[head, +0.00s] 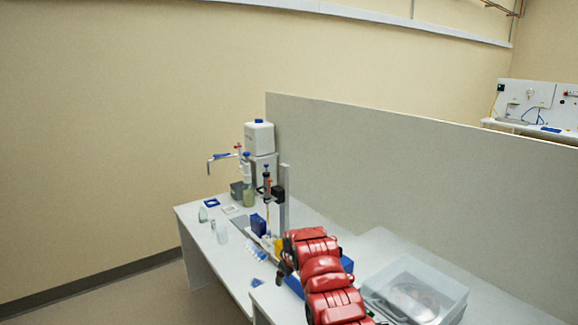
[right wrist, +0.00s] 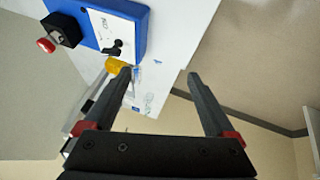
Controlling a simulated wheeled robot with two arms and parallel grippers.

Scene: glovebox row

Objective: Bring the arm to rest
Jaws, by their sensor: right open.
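My right arm (head: 325,275) is red and reaches over the bench from the lower edge of the head view. Its gripper is hardly visible there, mostly hidden behind the arm links. In the right wrist view my right gripper (right wrist: 160,76) is open, with nothing between its two dark fingers. The left fingertip overlaps a yellow object (right wrist: 116,65) in the picture; I cannot tell whether they touch. My left gripper is not in view.
A blue box with a white panel (right wrist: 118,28) and a red knob (right wrist: 45,44) are near the fingers. The white bench (head: 205,240) holds a pipette stand (head: 283,195), glassware and a clear bin (head: 450,308). A grey partition (head: 400,175) stands behind.

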